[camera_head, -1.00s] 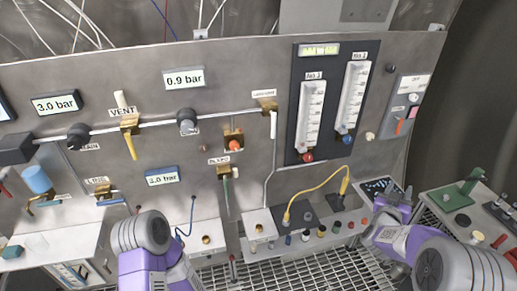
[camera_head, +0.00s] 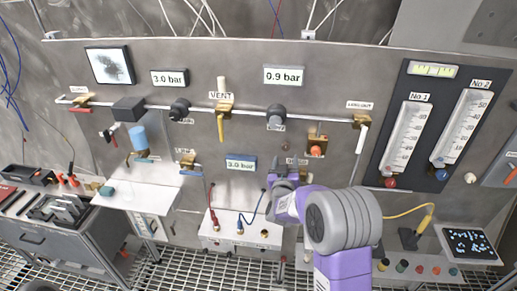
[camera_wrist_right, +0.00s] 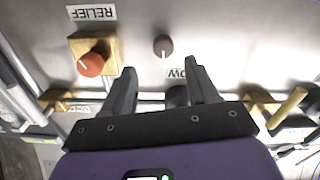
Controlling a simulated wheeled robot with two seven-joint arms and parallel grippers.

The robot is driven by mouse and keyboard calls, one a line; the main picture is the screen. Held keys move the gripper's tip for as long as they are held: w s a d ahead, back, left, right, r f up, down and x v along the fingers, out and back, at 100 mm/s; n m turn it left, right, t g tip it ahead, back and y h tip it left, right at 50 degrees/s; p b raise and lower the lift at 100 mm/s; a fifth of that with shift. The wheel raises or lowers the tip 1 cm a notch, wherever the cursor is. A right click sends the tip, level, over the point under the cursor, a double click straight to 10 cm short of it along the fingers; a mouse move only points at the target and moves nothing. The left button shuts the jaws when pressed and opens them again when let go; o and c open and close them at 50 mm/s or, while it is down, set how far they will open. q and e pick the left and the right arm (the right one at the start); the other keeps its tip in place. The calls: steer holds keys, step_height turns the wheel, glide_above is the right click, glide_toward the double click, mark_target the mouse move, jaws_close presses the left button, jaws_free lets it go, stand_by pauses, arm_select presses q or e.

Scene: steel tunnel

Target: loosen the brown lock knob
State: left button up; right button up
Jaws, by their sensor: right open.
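The brown lock knob (camera_wrist_right: 163,45) is a small round knob with a white pointer line on the grey panel. In the right wrist view, which shows the panel upside down, it stands just beyond the gap between my fingertips. It looks small in the head view (camera_head: 285,147), just above my gripper. My right gripper (camera_wrist_right: 160,70) is open and empty, its fingers pointing at the panel below the knob in the head view (camera_head: 286,180). I see no contact with the knob. My left gripper is out of view.
The orange-red relief knob (camera_wrist_right: 92,64) on its brass block is close beside the brown knob. A pipe with the yellow-handled vent valve (camera_head: 222,122) and dark knobs runs across the panel. Flow gauges (camera_head: 405,140) stand right, and a white shelf (camera_head: 150,195) is left.

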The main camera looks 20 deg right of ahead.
mark_target(286, 148)
steer(key=shift+a+p+x, duration=0.1)
steer(key=shift+p+x, duration=0.25)
steer(key=shift+x, duration=1.5)
steer(key=shift+a+p+x, duration=0.15)
steer(key=shift+p+x, duration=0.15)
steer(key=shift+x, duration=1.55)
steer(key=shift+w, duration=0.15)
